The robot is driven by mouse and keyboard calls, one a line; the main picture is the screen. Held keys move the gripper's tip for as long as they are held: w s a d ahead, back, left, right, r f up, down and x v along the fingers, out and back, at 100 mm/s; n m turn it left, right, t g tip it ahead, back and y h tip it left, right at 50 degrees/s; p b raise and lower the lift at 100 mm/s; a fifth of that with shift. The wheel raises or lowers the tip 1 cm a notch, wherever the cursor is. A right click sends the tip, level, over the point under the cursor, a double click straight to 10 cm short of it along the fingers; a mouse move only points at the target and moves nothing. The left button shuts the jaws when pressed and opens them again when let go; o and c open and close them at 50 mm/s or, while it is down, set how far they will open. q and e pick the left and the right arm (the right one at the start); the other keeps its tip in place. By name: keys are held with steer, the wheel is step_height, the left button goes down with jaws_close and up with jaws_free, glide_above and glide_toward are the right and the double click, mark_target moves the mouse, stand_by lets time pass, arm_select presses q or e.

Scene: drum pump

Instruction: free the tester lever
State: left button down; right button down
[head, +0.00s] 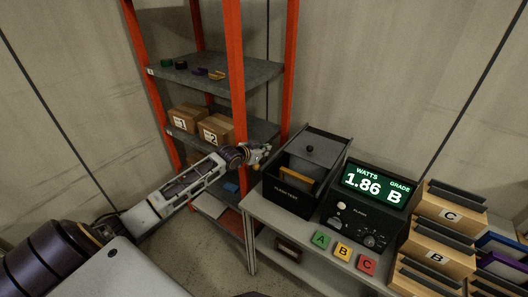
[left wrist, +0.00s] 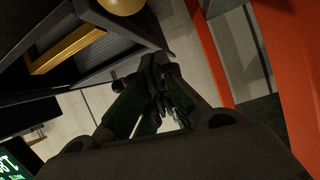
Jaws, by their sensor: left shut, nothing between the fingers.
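The black tester box (head: 290,198) stands on the grey bench, with a dark lid or back panel carrying a round knob (head: 310,149). A yellow-orange framed piece (head: 312,176) sits in its opening; it also shows in the left wrist view (left wrist: 65,48). A rounded tan knob (left wrist: 122,5) is cut off at that view's top edge. I cannot tell which part is the lever. My left gripper (head: 264,153) is just left of the box's back corner, shut and empty; its dark fingers (left wrist: 160,95) show in the left wrist view. My right gripper is out of view.
A display unit (head: 375,190) reads 1.86 B. Green, yellow and red blocks (head: 343,250) lie in front. Wooden trays (head: 435,250) stand at right. The orange-post shelf (head: 238,80) holds boxes (head: 216,130) close to my left arm.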

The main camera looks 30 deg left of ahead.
arm_select(q)
steer(key=r+b+v, duration=0.1)
steer(key=v, duration=0.8)
steer(key=shift+r, duration=0.4)
stand_by(0.7)
